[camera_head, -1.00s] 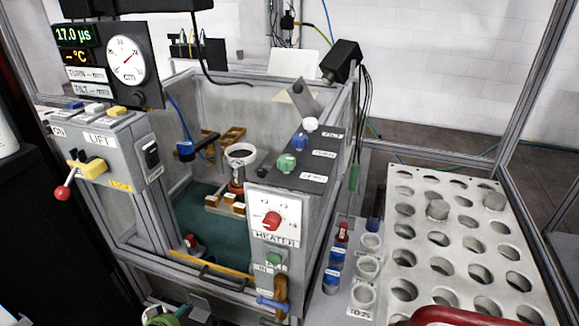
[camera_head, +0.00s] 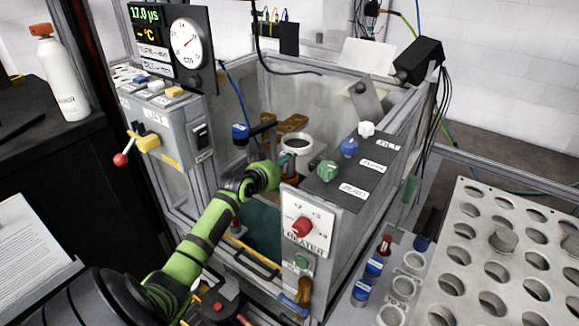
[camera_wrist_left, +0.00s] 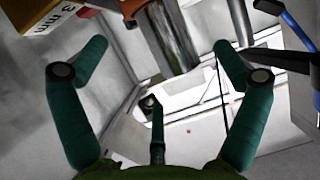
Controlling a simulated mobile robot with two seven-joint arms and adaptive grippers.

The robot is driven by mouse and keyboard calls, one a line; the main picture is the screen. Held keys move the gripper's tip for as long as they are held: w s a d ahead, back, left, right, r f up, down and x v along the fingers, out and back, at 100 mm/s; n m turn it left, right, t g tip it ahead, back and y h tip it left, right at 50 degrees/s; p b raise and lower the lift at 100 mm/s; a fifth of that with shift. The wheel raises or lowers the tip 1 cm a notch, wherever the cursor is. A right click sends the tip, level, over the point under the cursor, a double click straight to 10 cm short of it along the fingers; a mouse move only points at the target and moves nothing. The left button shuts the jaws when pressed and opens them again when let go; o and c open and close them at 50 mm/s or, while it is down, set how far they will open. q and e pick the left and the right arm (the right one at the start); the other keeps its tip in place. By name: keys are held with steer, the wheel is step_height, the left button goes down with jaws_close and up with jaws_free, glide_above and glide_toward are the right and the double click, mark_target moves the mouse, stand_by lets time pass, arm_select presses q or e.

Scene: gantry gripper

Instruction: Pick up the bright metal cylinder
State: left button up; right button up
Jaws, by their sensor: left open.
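In the left wrist view a shiny bright metal cylinder (camera_wrist_left: 178,38) stands ahead of my open left gripper (camera_wrist_left: 158,60). Its upper end is cut off by the picture edge. The gripper's green fingers are spread to either side, with a third finger low in the middle; I see no clear contact. In the head view my left gripper (camera_head: 286,160) reaches over the front wall into the tank, beside a round, light-rimmed cup (camera_head: 297,142). The arm hides part of the tank there, and I cannot tell the bright cylinder apart in that view. My right gripper is not in view.
A heater panel (camera_head: 305,222) stands close right of my left wrist. A lever box (camera_head: 165,125) is at the tank's left. A yellow block marked "3 mm" (camera_wrist_left: 62,14) lies upper left in the wrist view.

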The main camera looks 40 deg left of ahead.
mark_target(287, 165)
arm_select(q)
steer(key=x, duration=0.4)
steer(key=shift+a, duration=0.15)
steer(key=c, duration=1.8)
steer(key=shift+r, duration=0.15)
